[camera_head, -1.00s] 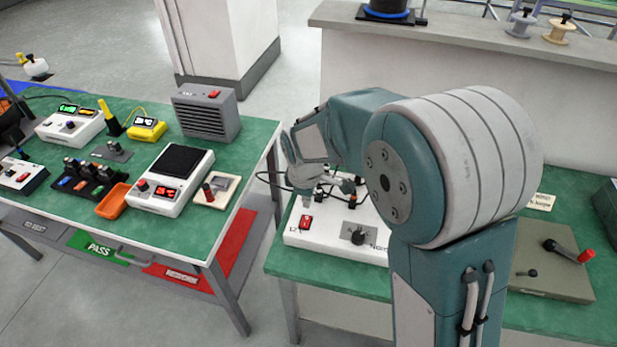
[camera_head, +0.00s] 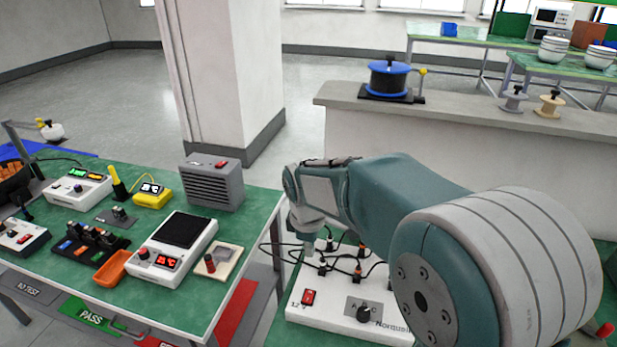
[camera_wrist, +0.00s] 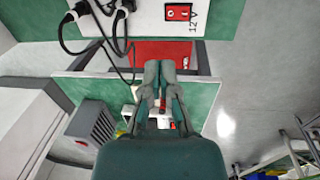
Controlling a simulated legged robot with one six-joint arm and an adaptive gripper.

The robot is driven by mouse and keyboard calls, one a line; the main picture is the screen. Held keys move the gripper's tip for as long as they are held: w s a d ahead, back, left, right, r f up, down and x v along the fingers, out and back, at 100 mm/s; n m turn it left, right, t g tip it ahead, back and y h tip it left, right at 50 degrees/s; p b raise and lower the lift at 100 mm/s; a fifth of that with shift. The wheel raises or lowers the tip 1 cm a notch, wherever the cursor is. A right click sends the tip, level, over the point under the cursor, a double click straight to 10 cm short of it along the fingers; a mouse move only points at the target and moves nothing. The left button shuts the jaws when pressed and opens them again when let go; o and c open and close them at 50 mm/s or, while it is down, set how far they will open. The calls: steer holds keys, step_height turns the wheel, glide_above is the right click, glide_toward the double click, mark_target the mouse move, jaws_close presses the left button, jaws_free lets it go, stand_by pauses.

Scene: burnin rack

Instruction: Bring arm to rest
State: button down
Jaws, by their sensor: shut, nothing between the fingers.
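My teal and white arm rises from the lower right in the head view and reaches left over the right-hand bench. Its wrist is above the white 12 V power box (camera_head: 335,297), which has a red switch, a black knob and several plugged black leads. My gripper (camera_wrist: 167,66) shows in the wrist view, with its two fingers together and nothing between them. It is in the air, apart from the box. In the head view my fingers are mostly hidden by the wrist.
The left green bench (camera_head: 60,285) holds a grey vented unit (camera_head: 213,182), a white scale-like device (camera_head: 178,245), an orange tray (camera_head: 112,267) and several small instruments. A ledge (camera_head: 460,112) behind carries a blue spool (camera_head: 389,78). A pillar (camera_head: 225,80) stands behind the benches.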

steer(key=s+d+r+m+t, duration=0.2)
steer(key=s+d+r+m, duration=0.5)
steer(key=s+d+r, duration=0.3)
steer(key=s+d+m+t, duration=0.1)
steer(key=s+d+m, duration=0.1)
steer(key=s+m, duration=0.2)
steer(key=s+d+m+t, duration=0.1)
steer(key=s+d+m, duration=0.1)
steer(key=s, duration=0.6)
steer(key=shift+s+d+f+m, duration=0.3)
steer(key=shift+f+m, duration=0.1)
steer(key=shift+m, duration=0.5)
